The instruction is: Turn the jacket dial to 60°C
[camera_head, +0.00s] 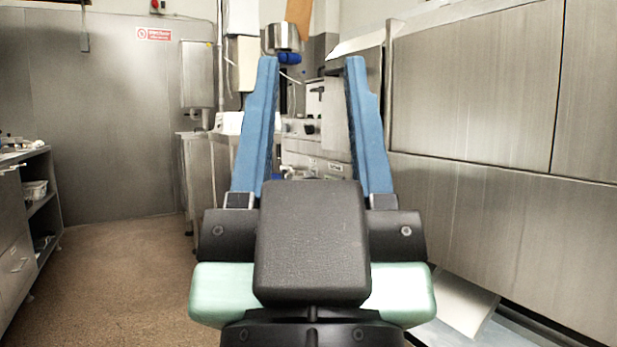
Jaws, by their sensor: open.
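My gripper (312,66) fills the middle of the head view. Its two blue fingers point away from me and stand wide apart, with nothing between them. No jacket dial can be made out. A machine front with small dark knobs or fittings (310,127) shows far off between the fingers, too small to read. Part of that area is hidden behind my gripper's black body.
A steel counter and shelf unit (40,215) stands at the left edge. Large steel panels (480,110) run along the right. A wall unit (197,75) hangs at the back. Brown floor (110,270) is clear at the left.

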